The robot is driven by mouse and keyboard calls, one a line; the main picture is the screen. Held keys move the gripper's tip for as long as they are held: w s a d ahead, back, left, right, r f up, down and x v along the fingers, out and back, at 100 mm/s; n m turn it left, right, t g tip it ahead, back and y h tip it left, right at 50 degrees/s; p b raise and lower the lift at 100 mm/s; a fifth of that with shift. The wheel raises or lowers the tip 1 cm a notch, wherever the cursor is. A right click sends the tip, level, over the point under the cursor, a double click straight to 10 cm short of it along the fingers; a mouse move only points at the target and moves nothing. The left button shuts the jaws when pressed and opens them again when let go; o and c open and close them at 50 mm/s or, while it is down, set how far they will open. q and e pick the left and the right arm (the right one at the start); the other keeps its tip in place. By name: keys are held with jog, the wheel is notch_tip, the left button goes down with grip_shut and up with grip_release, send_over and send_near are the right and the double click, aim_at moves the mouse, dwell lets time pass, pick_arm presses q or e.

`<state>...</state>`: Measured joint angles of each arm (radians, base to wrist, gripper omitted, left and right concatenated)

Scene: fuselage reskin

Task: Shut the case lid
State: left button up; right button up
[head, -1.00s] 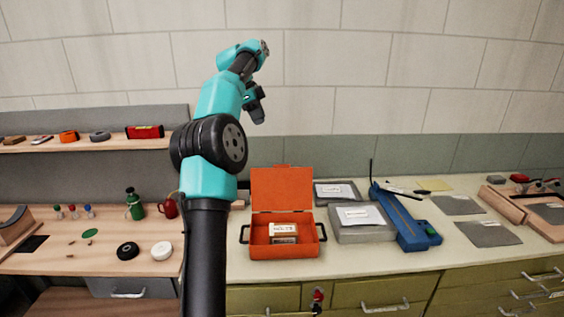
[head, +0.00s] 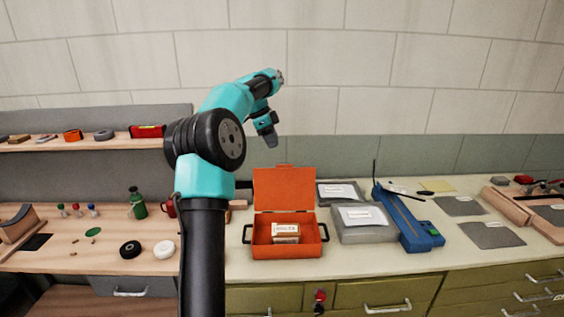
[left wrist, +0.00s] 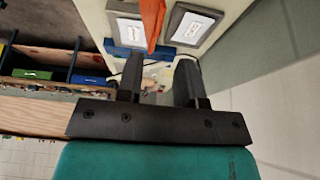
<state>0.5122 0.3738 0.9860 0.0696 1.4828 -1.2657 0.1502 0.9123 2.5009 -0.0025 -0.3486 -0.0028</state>
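The orange case (head: 287,251) stands on the bench with its lid (head: 284,189) raised upright at the back. A labelled box (head: 286,229) lies inside it. My left gripper (head: 271,140) is above the lid, apart from it and pointing down. In the left wrist view my left gripper (left wrist: 160,68) has its two fingers spread with nothing held between them. The orange lid (left wrist: 152,22) shows there edge-on, beyond the fingertips. My right gripper is not in view.
Grey cases (head: 362,222) and a blue tool (head: 406,220) sit right of the orange case. A wooden worktop (head: 60,258) at left holds bottles and a red mug (head: 168,207), partly hidden by my arm.

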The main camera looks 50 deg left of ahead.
pick_arm(q)
jog(key=x, duration=0.8)
jog(key=shift+w+d+f, duration=0.15)
jog(key=shift+d+f, duration=0.05)
jog(key=shift+f, duration=0.15)
grip_shut()
